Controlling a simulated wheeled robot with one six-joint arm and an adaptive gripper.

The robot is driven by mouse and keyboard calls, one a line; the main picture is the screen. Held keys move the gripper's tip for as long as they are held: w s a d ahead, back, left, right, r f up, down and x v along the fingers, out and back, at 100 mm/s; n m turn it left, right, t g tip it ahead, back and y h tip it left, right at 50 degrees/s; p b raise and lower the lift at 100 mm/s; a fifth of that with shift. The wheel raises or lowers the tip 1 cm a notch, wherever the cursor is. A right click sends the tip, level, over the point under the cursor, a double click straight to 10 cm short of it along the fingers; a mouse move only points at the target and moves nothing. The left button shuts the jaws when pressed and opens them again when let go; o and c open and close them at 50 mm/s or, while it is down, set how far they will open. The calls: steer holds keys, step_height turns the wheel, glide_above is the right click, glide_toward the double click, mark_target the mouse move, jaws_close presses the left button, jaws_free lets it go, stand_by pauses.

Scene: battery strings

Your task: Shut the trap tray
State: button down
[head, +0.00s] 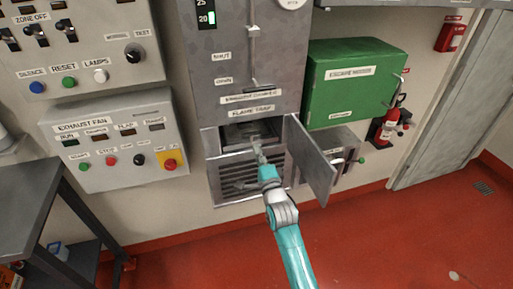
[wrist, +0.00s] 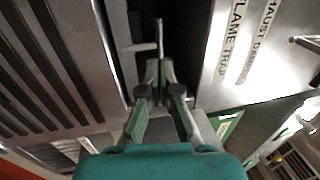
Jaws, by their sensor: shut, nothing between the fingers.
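The flame trap opening (head: 235,134) is in the lower part of the grey cabinet in the head view, under the "FLAME TRAP" label. Its hinged door (head: 312,160) stands open to the right. A grey tray (head: 262,129) shows inside the opening; how far out it sits is hard to tell. My gripper (head: 259,152) is in front of the opening, at the tray's front. In the wrist view my gripper (wrist: 160,68) is shut and empty, with its tips close to a thin metal handle (wrist: 159,38). I cannot tell whether they touch.
A louvred grille (head: 237,178) lies below the opening. A green box (head: 350,83) and a fire extinguisher (head: 391,121) are to the right. An exhaust fan panel (head: 121,141) is on the wall to the left, with a dark table (head: 35,195) nearer.

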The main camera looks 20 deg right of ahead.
steer(key=s+f, duration=0.2)
steer(key=s, duration=0.7)
steer(key=s+f+n+g, duration=0.1)
steer(key=s+f+n, duration=0.35)
steer(key=s, duration=0.95)
steer(key=s+f+n+g, duration=0.2)
steer(key=s+f+n, duration=0.3)
steer(key=s, duration=0.8)
steer(key=s+r+n+g, duration=0.1)
steer(key=s+n, duration=0.3)
steer(key=s, duration=0.7)
steer(key=s+r+n+g, duration=0.1)
steer(key=s+r+n, duration=0.3)
steer(key=s, duration=0.7)
steer(key=shift+a, duration=0.25)
steer(key=shift+n, duration=0.25)
